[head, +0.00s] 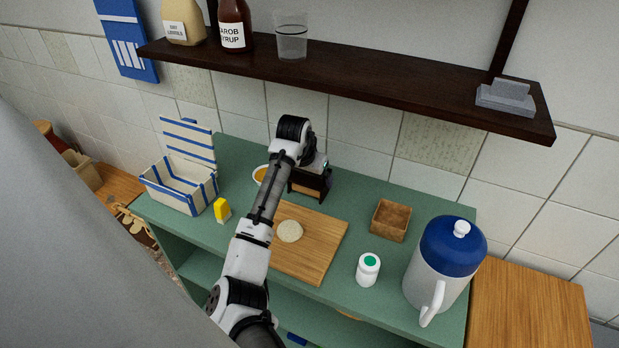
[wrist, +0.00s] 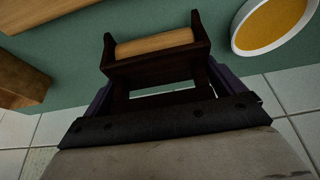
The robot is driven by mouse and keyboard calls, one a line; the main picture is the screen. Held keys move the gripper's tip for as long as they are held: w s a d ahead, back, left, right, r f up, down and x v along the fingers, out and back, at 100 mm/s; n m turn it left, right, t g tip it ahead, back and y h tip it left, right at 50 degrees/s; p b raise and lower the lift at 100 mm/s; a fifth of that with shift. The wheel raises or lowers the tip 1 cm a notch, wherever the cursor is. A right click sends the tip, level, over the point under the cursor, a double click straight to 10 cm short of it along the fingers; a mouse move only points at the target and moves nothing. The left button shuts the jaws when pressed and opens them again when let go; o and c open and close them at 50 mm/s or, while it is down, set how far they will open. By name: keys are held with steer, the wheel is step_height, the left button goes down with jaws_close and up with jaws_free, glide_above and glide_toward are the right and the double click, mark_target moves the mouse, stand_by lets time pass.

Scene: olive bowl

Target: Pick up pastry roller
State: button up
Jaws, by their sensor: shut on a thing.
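The pastry roller has a dark frame around a light wooden roller; in the head view its dark frame (head: 309,187) is at the back of the green counter, behind the cutting board. In the wrist view its wooden roller (wrist: 154,44) lies across the two arms of the frame. My gripper (wrist: 160,86) is shut on the frame, with a finger at each side of it. In the head view my gripper (head: 317,168) is at the top of the roller and partly hidden by my arm. I cannot tell whether the roller touches the counter.
A cutting board (head: 327,236) holds a round of dough (head: 289,231). An orange-filled bowl (wrist: 275,24) is close beside the roller. A brown square dish (head: 390,220), white jar (head: 368,269) and blue-lidded jug (head: 440,270) stand right. A dark shelf (head: 390,88) hangs above.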

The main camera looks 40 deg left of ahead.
step_height(320, 180, up, 7)
steer(key=shift+f+b, duration=0.2)
steer(key=shift+b, duration=0.9)
steer(key=s+d+b, duration=0.1)
steer(key=s+d, duration=0.1)
steer(key=s, duration=0.7)
steer(key=s+d+b, duration=0.1)
steer(key=s+d, duration=0.1)
steer(key=s, duration=0.8)
steer(key=shift+s+d, duration=0.15)
steer(key=shift+d, duration=0.15)
